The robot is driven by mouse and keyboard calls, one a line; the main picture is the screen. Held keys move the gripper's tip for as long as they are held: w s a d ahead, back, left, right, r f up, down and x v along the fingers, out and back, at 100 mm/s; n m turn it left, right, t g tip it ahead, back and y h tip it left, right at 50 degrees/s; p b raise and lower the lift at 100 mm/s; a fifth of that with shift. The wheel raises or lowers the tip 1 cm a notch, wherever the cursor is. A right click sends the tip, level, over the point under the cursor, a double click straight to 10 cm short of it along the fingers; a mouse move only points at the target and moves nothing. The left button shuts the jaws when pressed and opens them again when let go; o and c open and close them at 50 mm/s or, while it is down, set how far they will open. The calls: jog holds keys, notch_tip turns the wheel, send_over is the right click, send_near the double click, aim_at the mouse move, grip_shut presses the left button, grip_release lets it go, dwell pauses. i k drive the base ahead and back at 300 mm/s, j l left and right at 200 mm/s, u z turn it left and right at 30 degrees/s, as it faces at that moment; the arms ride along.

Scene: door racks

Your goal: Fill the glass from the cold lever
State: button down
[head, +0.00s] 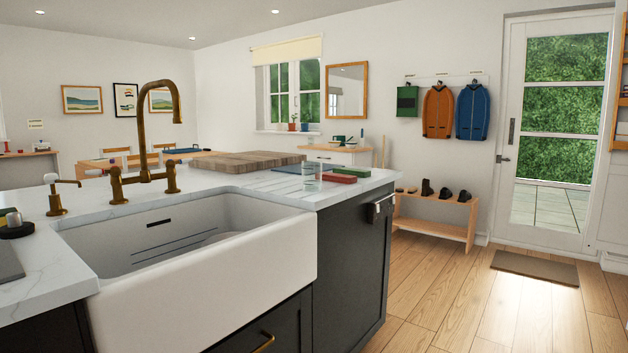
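A clear glass (311,179) stands upright on the white worktop at the right of the sink, beside the drainer grooves. It looks empty, though it is small in view. A brass bridge tap (145,130) with a tall curved spout rises behind the white sink (205,262). It has a post on each side, left (117,187) and right (171,180). Which lever is cold I cannot tell, as any markings are too small. A separate brass fitting with a pale knob (56,198) stands to the left. My gripper is not in view.
A wooden board (222,165) lies behind the sink. Green (352,171) and red (331,177) blocks lie just right of the glass. A dark round item (15,226) sits at the left edge.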

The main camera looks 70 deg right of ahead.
aim_at(179, 162)
jog(key=z, duration=2.25)
